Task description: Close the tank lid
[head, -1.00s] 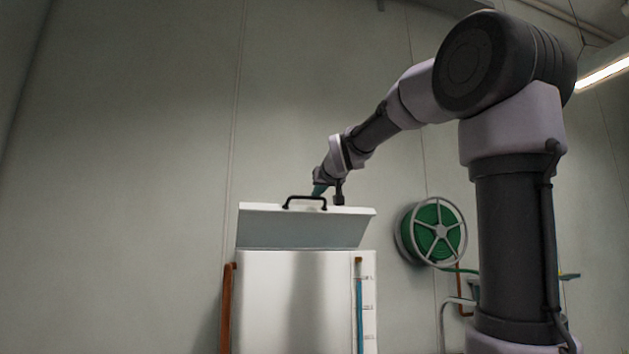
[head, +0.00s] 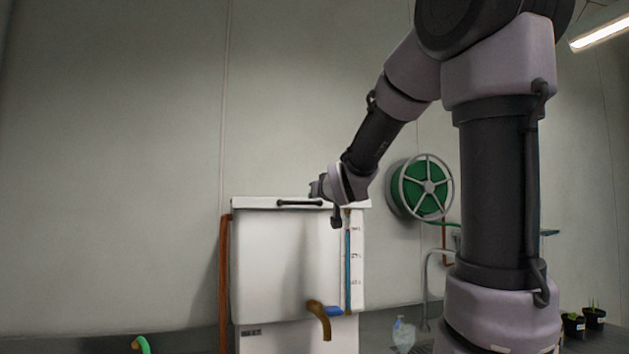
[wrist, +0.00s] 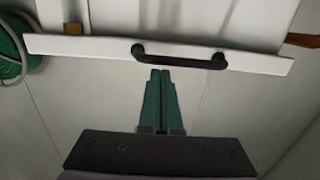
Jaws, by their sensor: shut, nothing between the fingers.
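The white tank (head: 285,262) stands against the wall in the head view. Its lid (head: 250,203) now shows as a thin, roughly level slab across the tank top; I cannot tell whether a small gap is left under it. The black handle (head: 300,203) is on the lid's front edge. In the wrist view the lid (wrist: 95,47) crosses the top, with the handle (wrist: 180,57) in its middle. My gripper (wrist: 160,73) is shut and empty, its green fingertips close to the handle; contact is unclear. In the head view my wrist hides the fingers at the lid's right part.
A green hose reel (head: 423,187) hangs on the wall right of the tank. A brown spout (head: 320,318) with a blue lever juts from the tank's lower front. A clear bottle (head: 403,334) and potted plants (head: 583,321) stand at lower right. The left wall side is clear.

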